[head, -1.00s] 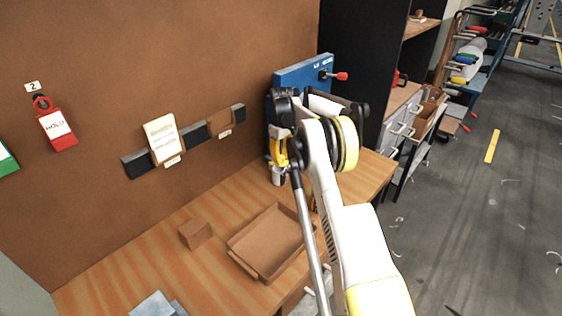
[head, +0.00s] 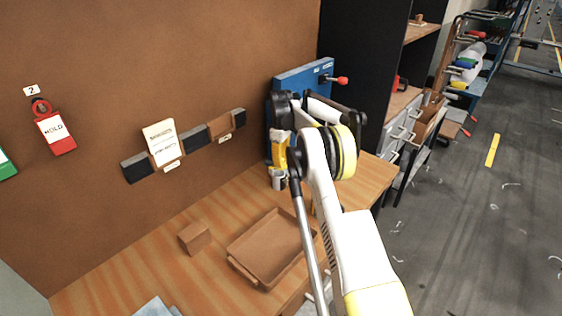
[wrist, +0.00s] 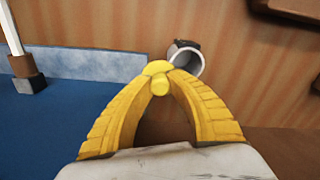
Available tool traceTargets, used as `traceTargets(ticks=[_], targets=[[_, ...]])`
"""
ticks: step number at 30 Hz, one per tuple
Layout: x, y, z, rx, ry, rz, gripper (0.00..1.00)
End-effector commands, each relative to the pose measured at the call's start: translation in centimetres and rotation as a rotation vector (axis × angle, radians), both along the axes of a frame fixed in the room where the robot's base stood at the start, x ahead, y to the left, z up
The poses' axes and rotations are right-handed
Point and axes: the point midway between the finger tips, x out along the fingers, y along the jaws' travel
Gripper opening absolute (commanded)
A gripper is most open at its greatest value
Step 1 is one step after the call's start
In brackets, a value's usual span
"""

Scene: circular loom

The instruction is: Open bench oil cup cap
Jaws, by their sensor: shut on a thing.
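The bench oil cup is a small grey metal cylinder (wrist: 186,60) beside the fingertips in the wrist view, with a dark piece at its rim. It also shows in the head view (head: 278,181), just below my yellow gripper (head: 280,152). In the wrist view my gripper (wrist: 158,76) has its fingers drawn together at the tips on a small rounded yellow piece, which I take for the oil cup cap. The fingertips overlap the cup's near edge, so the exact contact is hidden.
A blue panel (head: 302,80) with a red-tipped lever (head: 341,81) stands behind the gripper. A brown tray (head: 268,247) and a small brown block (head: 195,238) lie on the wooden bench (head: 225,205). The bench left of the gripper is mostly clear.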

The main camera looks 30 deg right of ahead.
Motion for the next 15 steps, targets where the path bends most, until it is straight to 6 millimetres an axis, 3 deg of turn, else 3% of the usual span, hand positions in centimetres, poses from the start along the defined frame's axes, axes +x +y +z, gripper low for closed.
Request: traceTargets(ticks=[1, 2, 4, 15], targets=[[0.01, -0.01, 0.02, 0.000, 0.000, 0.000, 0.00], [0.01, -0.01, 0.02, 0.000, 0.000, 0.000, 0.22], [0.01, -0.01, 0.02, 0.000, 0.000, -0.001, 0.43], [0.00, 0.00, 0.43, 0.000, 0.000, -0.001, 0.44]])
